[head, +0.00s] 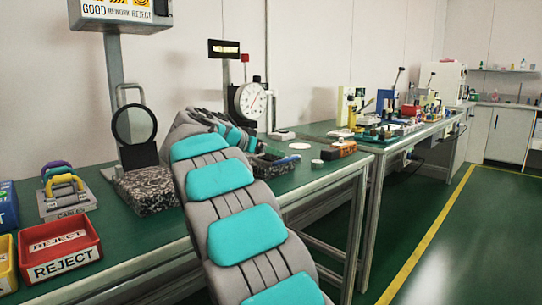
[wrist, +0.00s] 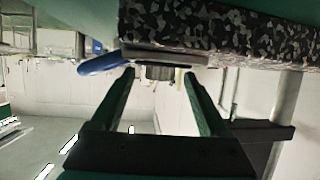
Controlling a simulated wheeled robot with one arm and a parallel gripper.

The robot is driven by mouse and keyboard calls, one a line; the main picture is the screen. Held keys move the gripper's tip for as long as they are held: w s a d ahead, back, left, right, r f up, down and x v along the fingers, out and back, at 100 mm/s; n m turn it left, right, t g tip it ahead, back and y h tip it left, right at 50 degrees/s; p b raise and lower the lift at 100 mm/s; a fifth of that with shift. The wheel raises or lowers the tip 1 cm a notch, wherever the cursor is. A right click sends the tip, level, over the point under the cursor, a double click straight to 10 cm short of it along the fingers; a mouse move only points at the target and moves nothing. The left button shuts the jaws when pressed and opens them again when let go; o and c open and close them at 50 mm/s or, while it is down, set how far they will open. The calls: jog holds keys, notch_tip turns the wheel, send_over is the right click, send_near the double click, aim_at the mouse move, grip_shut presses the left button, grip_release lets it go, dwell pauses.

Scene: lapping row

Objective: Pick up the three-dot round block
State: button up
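No dots can be made out on any block, so I cannot tell which thing is the three-dot round block. In the wrist view a small dark round piece (wrist: 160,72) shows between the fingertips of my gripper (wrist: 160,73), against a grey plate (wrist: 165,57). The fingers are apart, with visible gaps on both sides of the piece. A small grey round piece (head: 317,163) stands near the bench's front edge, right of my arm.
A speckled granite block (wrist: 250,35) lies close to my fingers, and a blue rounded part (wrist: 102,62) is at left. On the bench (head: 110,225) are a red reject bin (head: 62,262), a granite stand base (head: 146,192), a dial gauge (head: 250,100) and an orange-brown block (head: 340,150).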

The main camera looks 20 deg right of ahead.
grip_shut()
dwell(0.4)
dwell(0.4)
